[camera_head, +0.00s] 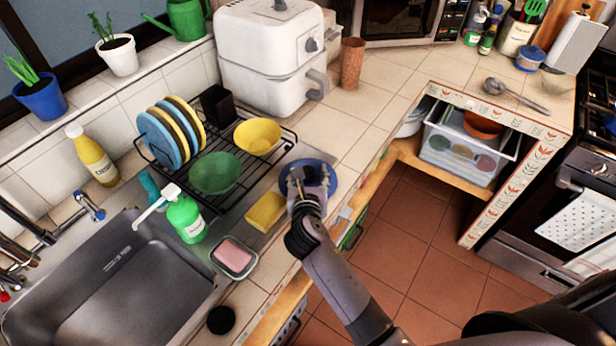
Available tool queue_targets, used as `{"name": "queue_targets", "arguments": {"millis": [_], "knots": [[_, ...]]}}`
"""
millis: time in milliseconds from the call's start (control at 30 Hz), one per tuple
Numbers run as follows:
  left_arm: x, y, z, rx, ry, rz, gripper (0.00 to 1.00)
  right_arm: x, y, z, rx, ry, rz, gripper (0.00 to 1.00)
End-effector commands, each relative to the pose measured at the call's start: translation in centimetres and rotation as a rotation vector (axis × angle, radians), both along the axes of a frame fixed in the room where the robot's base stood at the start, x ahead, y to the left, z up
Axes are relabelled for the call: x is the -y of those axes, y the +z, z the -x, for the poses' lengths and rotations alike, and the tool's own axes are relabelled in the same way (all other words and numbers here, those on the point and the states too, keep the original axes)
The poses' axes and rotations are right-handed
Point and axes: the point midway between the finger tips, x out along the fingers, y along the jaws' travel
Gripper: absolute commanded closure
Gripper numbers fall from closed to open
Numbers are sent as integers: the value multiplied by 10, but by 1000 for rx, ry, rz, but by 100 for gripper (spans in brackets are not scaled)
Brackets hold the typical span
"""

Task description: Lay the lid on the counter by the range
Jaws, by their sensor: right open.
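A round blue disc (331,183), which looks like the lid, lies on the tiled counter near its front edge, right of the dish rack. My right gripper (308,174) is open over the disc and hides its middle; I cannot tell whether the fingers touch it. The range (560,222) stands at the far right, with a patterned towel on its front. The counter by the range (535,92) carries a metal ladle (515,95) and has bare tile around it. My left gripper is not in view.
A yellow sponge (265,211) and a soap dish (234,257) lie close to my right arm. The dish rack (262,165) holds plates and bowls. A brown cup (352,63) stands farther back. Tile between cup and ladle is clear. A clear bin (462,160) sits under the counter.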

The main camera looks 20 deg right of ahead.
Motion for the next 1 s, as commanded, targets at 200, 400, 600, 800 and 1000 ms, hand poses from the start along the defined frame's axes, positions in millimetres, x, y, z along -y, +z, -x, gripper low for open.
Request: {"name": "queue_targets", "arguments": {"millis": [200, 400, 600, 800, 1000], "knots": [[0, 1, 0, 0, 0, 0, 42, 5, -5, -14, 1, 0, 0, 46], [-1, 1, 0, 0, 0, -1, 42, 4, -5, -14, 1, 1, 0, 48], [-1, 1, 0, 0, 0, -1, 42, 4, -5, -13, 1, 1, 0, 61], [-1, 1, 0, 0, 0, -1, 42, 4, -5, -13, 1, 1, 0, 74], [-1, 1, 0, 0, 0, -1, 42, 4, -5, -13, 1, 1, 0, 88]]}}
